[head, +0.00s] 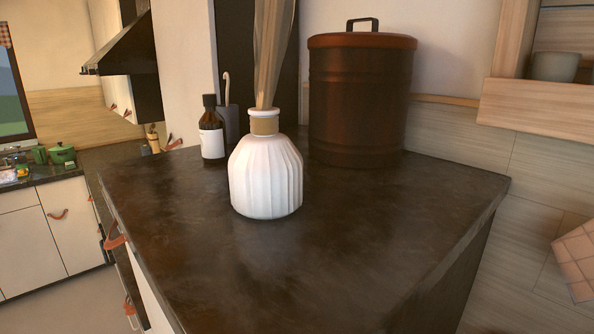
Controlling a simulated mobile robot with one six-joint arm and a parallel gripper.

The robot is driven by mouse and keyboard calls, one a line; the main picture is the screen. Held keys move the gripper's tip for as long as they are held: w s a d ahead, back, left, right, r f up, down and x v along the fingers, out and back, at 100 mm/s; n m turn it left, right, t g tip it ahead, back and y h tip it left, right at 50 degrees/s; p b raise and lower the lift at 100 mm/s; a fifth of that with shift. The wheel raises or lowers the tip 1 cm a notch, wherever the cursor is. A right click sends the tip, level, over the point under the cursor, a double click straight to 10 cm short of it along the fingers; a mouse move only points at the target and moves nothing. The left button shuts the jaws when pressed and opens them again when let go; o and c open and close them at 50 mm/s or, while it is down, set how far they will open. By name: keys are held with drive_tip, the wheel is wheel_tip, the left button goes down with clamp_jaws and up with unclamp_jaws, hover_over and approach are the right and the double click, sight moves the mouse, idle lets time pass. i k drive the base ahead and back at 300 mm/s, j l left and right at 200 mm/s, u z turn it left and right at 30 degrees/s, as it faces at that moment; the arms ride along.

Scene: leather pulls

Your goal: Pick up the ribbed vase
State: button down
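The ribbed vase (266,180) is white with vertical ribs and a narrow neck with a tan band. It stands upright on the dark countertop (330,265), near its middle. Tall tan stems or reeds (270,55) rise out of its neck and run past the top of the picture. The front and sides of the vase are in plain view, with nothing in front of it. My gripper is not in view.
Behind the vase stand a brown bottle (212,142) with a white label, a dark holder (229,122) and a large brown lidded canister (357,105). A wooden shelf (535,100) juts out at the right. The counter in front of the vase is clear.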

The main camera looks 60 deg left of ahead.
sight(265, 169)
drive_tip(key=l+u, duration=0.1)
drive_tip(key=u, duration=2.4)
